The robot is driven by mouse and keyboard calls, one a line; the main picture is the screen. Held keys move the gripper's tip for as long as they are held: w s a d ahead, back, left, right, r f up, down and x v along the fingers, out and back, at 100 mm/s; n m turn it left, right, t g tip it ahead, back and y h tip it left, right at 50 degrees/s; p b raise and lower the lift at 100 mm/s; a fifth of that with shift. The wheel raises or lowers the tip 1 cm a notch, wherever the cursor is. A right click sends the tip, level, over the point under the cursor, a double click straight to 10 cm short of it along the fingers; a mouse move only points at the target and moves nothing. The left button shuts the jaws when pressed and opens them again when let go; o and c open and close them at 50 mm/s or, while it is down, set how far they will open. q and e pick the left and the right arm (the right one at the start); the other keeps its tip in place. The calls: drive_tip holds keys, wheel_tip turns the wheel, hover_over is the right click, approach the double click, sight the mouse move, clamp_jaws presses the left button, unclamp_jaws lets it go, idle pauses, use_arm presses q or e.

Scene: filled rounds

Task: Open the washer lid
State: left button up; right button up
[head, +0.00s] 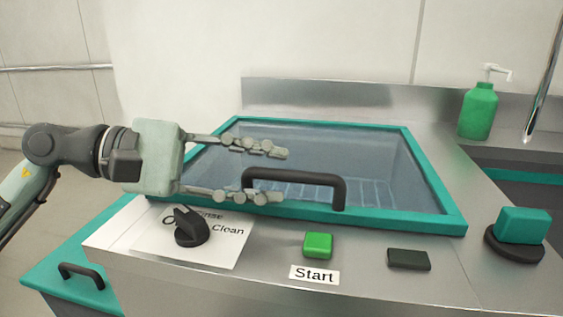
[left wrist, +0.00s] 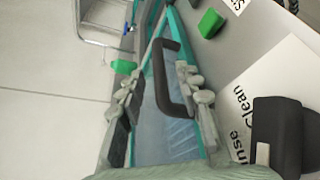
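The washer lid (head: 420,190) is a glass pane in a teal frame, lying shut in the counter. Its black handle (head: 300,177) runs along the front edge; it also shows in the left wrist view (left wrist: 160,75). My left gripper (head: 279,175) is open, its fingers pointing right. In the head view the fingers lie over the lid, one beyond the handle and one near its left end. In the left wrist view the handle shows between the fingertips (left wrist: 158,85). I cannot tell whether they touch it. My right gripper is not in view.
A black knob (head: 191,228), a green Start button (head: 318,244) and a dark block (head: 408,259) sit on the front panel. A teal sponge on a black holder (head: 513,243) stands right. A green soap bottle (head: 478,110) stands back right by a faucet.

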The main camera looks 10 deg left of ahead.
use_arm(q)
drive_tip(key=shift+x, duration=1.35)
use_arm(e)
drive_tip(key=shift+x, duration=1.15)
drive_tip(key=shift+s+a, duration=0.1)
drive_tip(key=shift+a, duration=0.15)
use_arm(q)
clamp_jaws()
